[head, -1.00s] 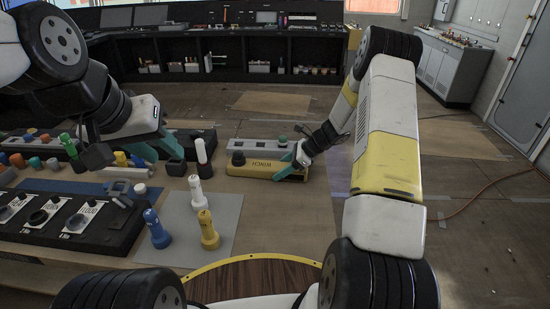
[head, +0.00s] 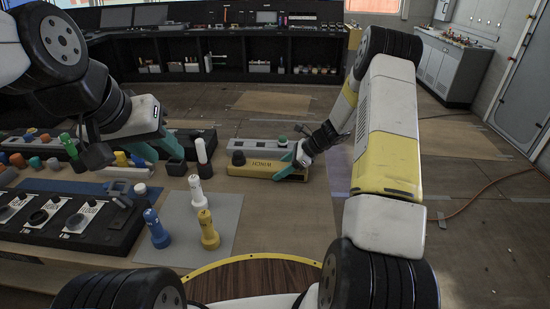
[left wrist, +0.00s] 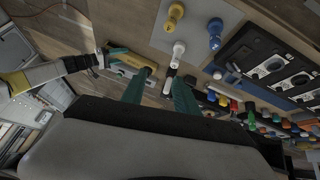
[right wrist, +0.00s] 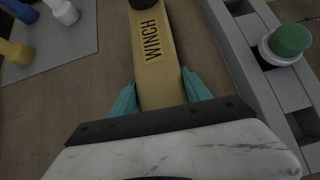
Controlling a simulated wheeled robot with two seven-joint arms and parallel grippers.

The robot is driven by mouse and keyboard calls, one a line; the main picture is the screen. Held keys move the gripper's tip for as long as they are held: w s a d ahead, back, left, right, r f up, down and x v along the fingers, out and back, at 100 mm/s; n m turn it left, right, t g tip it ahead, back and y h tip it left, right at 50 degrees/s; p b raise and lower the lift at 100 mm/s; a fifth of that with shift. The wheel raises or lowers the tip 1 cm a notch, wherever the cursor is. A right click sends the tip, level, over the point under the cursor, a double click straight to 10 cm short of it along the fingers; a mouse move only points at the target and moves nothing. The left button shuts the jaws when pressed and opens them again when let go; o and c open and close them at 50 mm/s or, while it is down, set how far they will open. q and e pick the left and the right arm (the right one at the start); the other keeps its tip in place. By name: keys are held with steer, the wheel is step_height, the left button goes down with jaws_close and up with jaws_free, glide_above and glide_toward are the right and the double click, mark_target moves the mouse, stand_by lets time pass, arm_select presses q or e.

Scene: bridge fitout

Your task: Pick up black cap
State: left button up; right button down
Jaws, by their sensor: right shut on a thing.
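A black cap (head: 238,158) sits at the left end of a yellow bar (head: 250,170) labelled WINCH. Its lower edge shows at the top of the right wrist view (right wrist: 143,4). My right gripper (head: 291,170) is at the bar's right end. In the right wrist view its teal fingers (right wrist: 158,88) lie on both sides of the bar (right wrist: 160,60), shut on it, apart from the black cap. My left gripper (head: 158,150) is above the table's left part. In the left wrist view its fingers (left wrist: 160,74) are apart with nothing held between them.
A grey rail (head: 258,145) with a green-topped button (right wrist: 290,40) lies behind the bar. White, blue and yellow torch-shaped pieces (head: 198,192) stand on a grey mat (head: 180,215). A dark labelled panel (head: 75,220) and several coloured caps are at left. Table right of the mat is clear.

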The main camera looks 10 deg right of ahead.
arm_select(q)
steer(key=shift+o, duration=0.2)
steer(key=o, duration=0.3)
steer(key=shift+o, duration=0.8)
steer(key=shift+w+r, duration=0.15)
steer(key=shift+w, duration=0.15)
steer(key=m+g+y, duration=0.2)
steer(key=m+g, duration=0.4)
steer(key=m, duration=0.4)
glide_above(238, 153)
steer(key=f, duration=1.9)
steer(key=shift+s+a+f, duration=0.1)
steer(key=shift+a+f, duration=0.15)
steer(key=shift+f, duration=0.15)
steer(key=shift+d+f, duration=0.15)
steer(key=shift+f, duration=1.3)
steer(key=shift+d+f, duration=0.1)
steer(key=shift+f, duration=1.35)
